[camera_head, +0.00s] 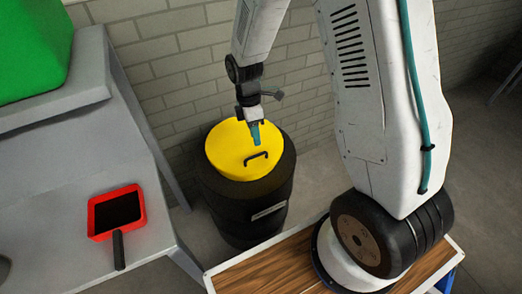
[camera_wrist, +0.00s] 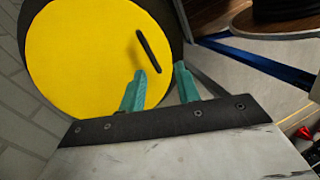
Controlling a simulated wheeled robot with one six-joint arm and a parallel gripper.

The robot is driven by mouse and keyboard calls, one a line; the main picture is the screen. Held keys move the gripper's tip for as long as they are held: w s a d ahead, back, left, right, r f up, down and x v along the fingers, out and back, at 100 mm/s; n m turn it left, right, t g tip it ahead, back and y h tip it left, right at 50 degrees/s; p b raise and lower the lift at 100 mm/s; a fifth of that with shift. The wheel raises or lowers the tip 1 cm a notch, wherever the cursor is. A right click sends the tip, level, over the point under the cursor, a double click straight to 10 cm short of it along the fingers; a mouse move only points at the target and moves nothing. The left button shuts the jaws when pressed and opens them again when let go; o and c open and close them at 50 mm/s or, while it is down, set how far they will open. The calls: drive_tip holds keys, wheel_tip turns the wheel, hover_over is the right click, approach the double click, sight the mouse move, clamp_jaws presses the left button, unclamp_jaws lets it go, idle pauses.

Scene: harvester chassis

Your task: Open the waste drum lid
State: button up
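The waste drum (camera_head: 245,212) is black and stands on the floor against the brick wall. Its round yellow lid (camera_head: 228,150) lies flat on top, with a small dark bar handle (camera_head: 257,158) near its right side. In the wrist view the lid (camera_wrist: 85,55) fills the upper left and the handle (camera_wrist: 149,51) shows beyond my fingers. My gripper (camera_head: 256,133) points down above the lid, just behind the handle. Its two teal fingers (camera_wrist: 158,84) are spread with nothing between them. The handle appears apart from both fingertips; the exact height gap is hard to judge.
A grey bench (camera_head: 70,225) stands left of the drum, holding a red dustpan-like tray (camera_head: 117,211) with a dark handle. A green bin (camera_head: 32,50) sits on a raised shelf at upper left. The brick wall (camera_head: 165,60) is close behind the drum.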

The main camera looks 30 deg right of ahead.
drive_tip(key=w+n, duration=0.1)
drive_tip(key=n, duration=0.2)
hover_over(255, 149)
drive_tip(key=s+a, duration=0.2)
drive_tip(key=s, duration=0.3)
drive_tip(key=shift+t, duration=0.4)
drive_tip(key=f, duration=0.7)
drive_tip(key=shift+w+f, duration=0.25)
drive_tip(key=shift+f, duration=0.05)
clamp_jaws()
